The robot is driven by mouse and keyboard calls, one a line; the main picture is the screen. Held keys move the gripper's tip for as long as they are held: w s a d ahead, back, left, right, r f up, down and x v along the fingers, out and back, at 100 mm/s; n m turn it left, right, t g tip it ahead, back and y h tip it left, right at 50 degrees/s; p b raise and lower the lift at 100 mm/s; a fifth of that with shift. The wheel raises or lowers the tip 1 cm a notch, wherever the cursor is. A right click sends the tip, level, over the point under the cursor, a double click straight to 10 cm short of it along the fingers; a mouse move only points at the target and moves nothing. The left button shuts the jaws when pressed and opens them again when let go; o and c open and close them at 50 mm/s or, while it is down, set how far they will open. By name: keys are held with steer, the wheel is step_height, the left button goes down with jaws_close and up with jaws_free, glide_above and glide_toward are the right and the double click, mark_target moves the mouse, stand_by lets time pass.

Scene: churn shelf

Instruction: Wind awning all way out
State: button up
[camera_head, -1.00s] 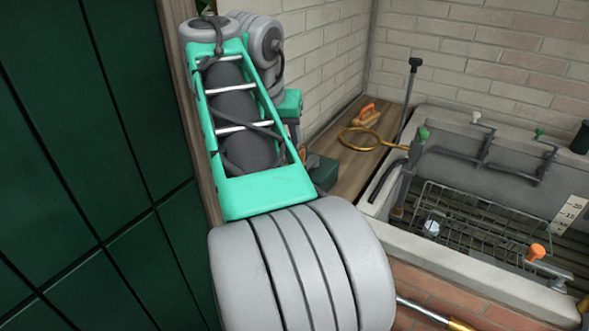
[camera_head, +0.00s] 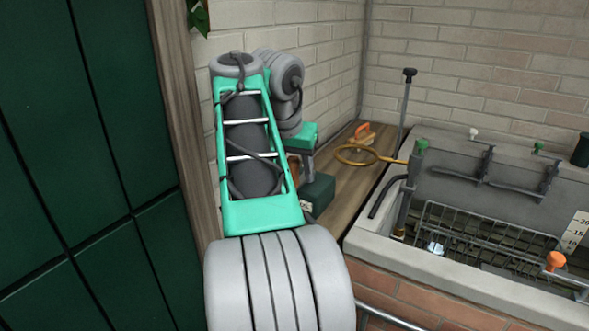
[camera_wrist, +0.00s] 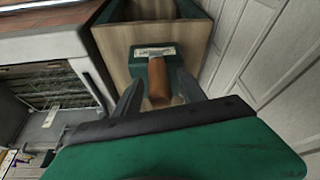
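In the wrist view, a brown cylindrical handle (camera_wrist: 158,82) sticks out from a dark green block (camera_wrist: 151,68) in front of a wooden panel with a small label. My gripper (camera_wrist: 160,82) has its two dark fingers spread, one on each side of the handle. Gaps show between the fingers and the handle, so it looks open and not closed on it. I cannot make out the awning in any view.
A sink-like basin (camera_head: 392,240) with a wire rack (camera_head: 470,235) stands at the right. A wooden ledge (camera_head: 340,200) behind my arm holds a gold ring-shaped tool (camera_head: 358,153) and an orange-handled brush (camera_head: 363,133). A dark green panelled surface (camera_head: 80,150) closes off the left.

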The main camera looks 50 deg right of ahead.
jaws_close()
steer(key=shift+o, duration=0.5)
jaws_free()
